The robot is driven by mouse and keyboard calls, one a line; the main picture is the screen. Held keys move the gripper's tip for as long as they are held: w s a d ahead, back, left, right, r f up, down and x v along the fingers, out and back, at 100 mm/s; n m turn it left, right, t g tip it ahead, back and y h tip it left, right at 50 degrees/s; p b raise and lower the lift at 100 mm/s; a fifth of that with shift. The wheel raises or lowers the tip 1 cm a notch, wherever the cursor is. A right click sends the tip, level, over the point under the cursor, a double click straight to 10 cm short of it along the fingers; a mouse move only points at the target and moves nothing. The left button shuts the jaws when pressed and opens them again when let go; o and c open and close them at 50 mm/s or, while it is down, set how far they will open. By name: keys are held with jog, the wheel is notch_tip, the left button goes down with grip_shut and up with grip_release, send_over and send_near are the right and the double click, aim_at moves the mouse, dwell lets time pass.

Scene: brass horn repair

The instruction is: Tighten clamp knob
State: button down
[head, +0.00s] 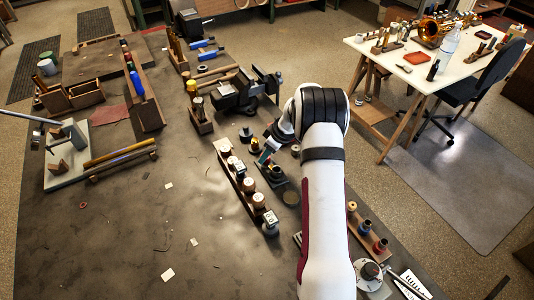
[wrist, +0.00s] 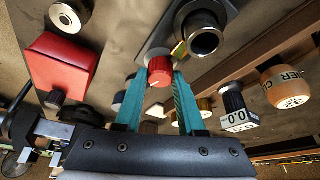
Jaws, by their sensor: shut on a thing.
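The clamp knob (wrist: 160,68) is red and ribbed with a white pointer line, at the upper middle of the wrist view. It sits at the edge of a grey plate (wrist: 160,38) beside a dark, hollow upright cylinder (wrist: 204,40). My gripper (wrist: 161,80) has teal fingers, one on each side of the knob, and is shut on it. In the head view my gripper (head: 267,154) reaches down at the fixture with the dark cylinder (head: 276,171). The knob cannot be made out there.
A dark vise (head: 240,92) and a wooden block with tools (head: 200,119) are behind. A red box (wrist: 62,62) is near my gripper. The bench's front left is mostly clear.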

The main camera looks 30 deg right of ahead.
jog(key=m, duration=0.2)
jog(key=shift+m+t+h, duration=0.3)
jog(key=shift+m+h, duration=0.1)
jog(key=c, duration=0.5)
grip_release()
jog(key=v, duration=1.5)
jog(key=shift+s+r, duration=0.2)
jog(key=shift+r, duration=0.2)
jog(key=shift+a, duration=0.1)
